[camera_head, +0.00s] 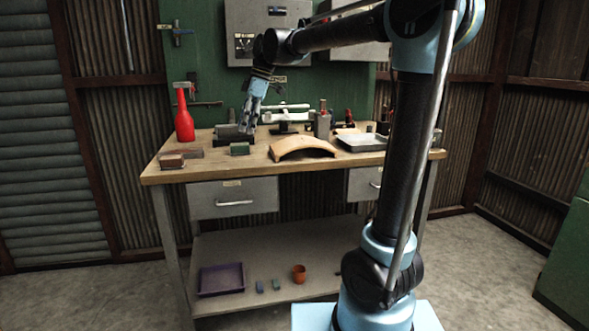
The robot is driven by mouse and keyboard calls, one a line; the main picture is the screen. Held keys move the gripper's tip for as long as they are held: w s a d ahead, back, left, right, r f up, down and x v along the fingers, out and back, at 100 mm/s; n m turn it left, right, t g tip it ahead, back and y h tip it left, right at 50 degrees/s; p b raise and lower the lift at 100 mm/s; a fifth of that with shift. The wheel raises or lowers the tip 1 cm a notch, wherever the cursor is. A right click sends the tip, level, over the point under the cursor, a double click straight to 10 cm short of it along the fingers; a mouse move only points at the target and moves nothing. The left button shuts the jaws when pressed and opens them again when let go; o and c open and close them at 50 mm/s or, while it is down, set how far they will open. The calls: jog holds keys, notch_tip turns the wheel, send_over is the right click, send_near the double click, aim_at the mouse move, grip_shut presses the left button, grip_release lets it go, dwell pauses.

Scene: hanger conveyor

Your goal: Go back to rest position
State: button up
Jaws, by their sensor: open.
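My arm rises at the right of the view and reaches left over the workbench (215,178). My gripper (247,128) hangs at the arm's end, pointing down above the back left part of the bench. It is open, and I see nothing held in it. It is small in the view, and I cannot tell whether it touches the dark block (228,139) behind and beneath it.
A red bottle (184,122), a small green block (239,149), a curved tan piece (303,146) and a metal tray (362,142) are on the bench. A purple tray (221,279) and an orange cup (299,273) are on the lower shelf. Floor is clear at left.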

jog(key=s+d+f+m+t, duration=0.1)
jog(key=s+d+f+m, duration=0.25)
jog(key=d, duration=0.35)
jog(key=s+d+f+m+h, duration=0.1)
jog(key=s+d+f+m, duration=0.25)
jog(key=d, duration=0.35)
jog(key=s+d+f+m+t, duration=0.1)
jog(key=s+d+f+m, duration=0.2)
jog(key=d, duration=0.4)
jog(key=s+d+f+m+h, duration=0.1)
jog(key=s+d+f+m, duration=0.4)
jog(key=s+d+f, duration=0.2)
jog(key=s+d+f+m+t+h, duration=0.1)
jog(key=s+d+f+m, duration=0.4)
jog(key=f, duration=0.7)
jog(key=shift+s+d+h, duration=0.3)
jog(key=shift+s+d, duration=0.55)
jog(key=shift+s, duration=0.15)
jog(key=shift+w+f, duration=0.25)
jog(key=shift+w, duration=0.2)
jog(key=shift+c, duration=0.4)
